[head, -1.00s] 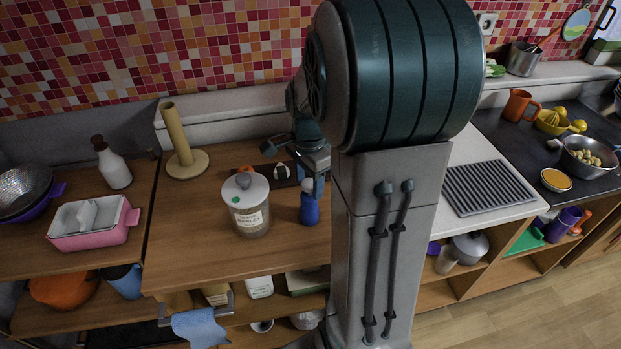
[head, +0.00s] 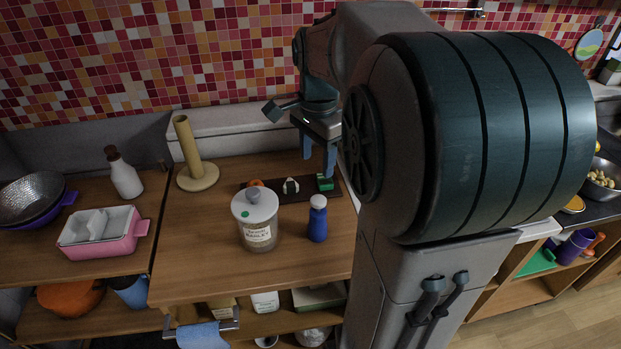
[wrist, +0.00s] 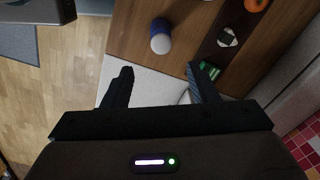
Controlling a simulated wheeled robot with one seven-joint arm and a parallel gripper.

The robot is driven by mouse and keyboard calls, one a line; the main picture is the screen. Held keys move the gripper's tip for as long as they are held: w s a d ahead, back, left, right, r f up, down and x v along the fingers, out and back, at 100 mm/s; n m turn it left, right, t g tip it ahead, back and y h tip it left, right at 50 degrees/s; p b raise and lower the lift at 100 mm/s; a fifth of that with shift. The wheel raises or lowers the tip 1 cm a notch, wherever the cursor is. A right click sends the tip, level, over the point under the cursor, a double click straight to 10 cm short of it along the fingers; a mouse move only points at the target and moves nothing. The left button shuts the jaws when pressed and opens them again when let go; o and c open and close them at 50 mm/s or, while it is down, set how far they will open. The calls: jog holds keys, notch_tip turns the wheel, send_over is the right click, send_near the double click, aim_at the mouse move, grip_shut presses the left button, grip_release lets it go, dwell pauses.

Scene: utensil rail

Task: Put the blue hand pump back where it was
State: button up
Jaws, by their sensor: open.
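The blue hand pump, a small blue bottle with a whitish top (head: 317,222), stands upright on the wooden counter (head: 190,265), right of a glass jar. It also shows in the wrist view (wrist: 160,42), beyond my fingertips and apart from them. My gripper (head: 319,166) is open and empty, held above the counter behind the pump, near the right end of a dark tray. In the wrist view, my gripper (wrist: 160,70) has its two fingers spread, with nothing between them.
The dark tray (head: 272,194) holds an orange item, a white-and-black item and a green item (head: 325,183). The lidded jar (head: 257,222) is close left of the pump. A paper-towel stand (head: 190,152) is at the back left. My arm hides the counter's right side.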

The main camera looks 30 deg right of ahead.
jog(key=s+a+f+n+t, duration=0.2)
jog(key=s+a+f+n, duration=0.3)
jog(key=s+a+n, duration=0.5)
jog(key=s+n, duration=0.2)
jog(key=n, duration=0.3)
jog(key=shift+a+n+t, duration=0.4)
jog(key=shift+f, duration=0.1)
